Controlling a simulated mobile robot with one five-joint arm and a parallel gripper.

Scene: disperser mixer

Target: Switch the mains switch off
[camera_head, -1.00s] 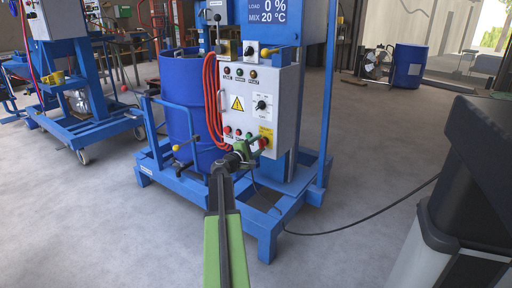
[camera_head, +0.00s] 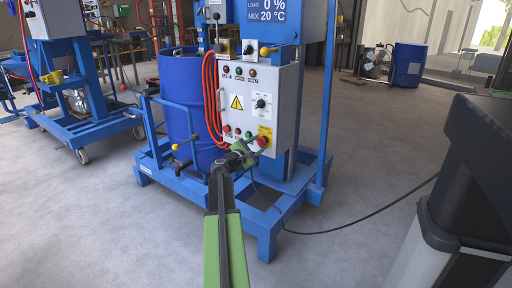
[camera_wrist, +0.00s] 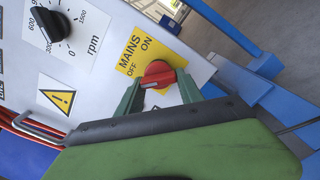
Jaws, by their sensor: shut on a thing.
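The mains switch is a red rotary knob (camera_wrist: 159,74) on a yellow plate (camera_wrist: 133,51) marked MAINS, ON and OFF. In the head view the red knob (camera_head: 263,141) sits at the lower right of the grey control panel (camera_head: 285,105). My gripper (camera_wrist: 160,84) has its two green fingers on either side of the knob and is shut on it. A pale mark on the knob points to the lower left in the wrist view. I cannot tell exactly which position it is in. In the head view my gripper (camera_head: 257,144) reaches the panel from the lower left.
A black rpm dial (camera_wrist: 48,25) and a warning triangle (camera_wrist: 60,99) are on the same panel. A metal handle (camera_wrist: 38,130) stands out near its edge. Red cable (camera_head: 210,95) hangs left of the panel, beside a blue drum (camera_head: 182,100). A black cable crosses the floor.

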